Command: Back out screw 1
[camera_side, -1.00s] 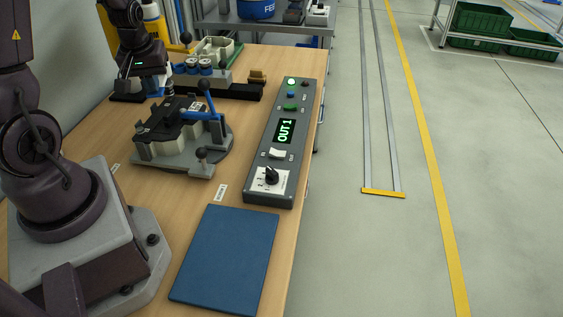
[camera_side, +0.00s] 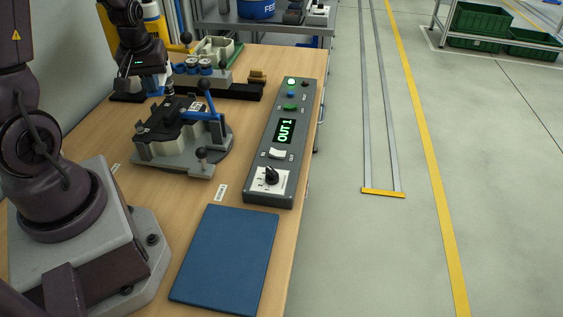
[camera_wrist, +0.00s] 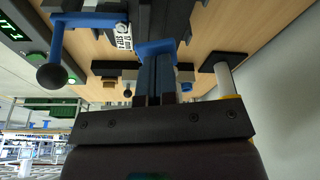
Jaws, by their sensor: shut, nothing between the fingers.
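In the side view, the grey clamp fixture (camera_side: 172,160) holds a pale block with dark parts on top. Its blue lever (camera_side: 205,114) ends in a black ball. No screw can be made out for certain. My gripper (camera_side: 167,92) hangs behind the fixture at the upper left, its fingers small and dark there. In the wrist view my gripper (camera_wrist: 155,72) shows its two dark fingers together, with nothing seen between them. The blue lever (camera_wrist: 58,38) with its black ball is left of the fingers. The control box display (camera_side: 285,131) reads "OUT 1".
The grey control box (camera_side: 256,183) stands along the right table edge, with a lit green lamp, a white switch and a knob. A blue mat (camera_side: 224,259) lies bare in front. A rack with blue-topped parts (camera_side: 205,70) stands behind the fixture.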

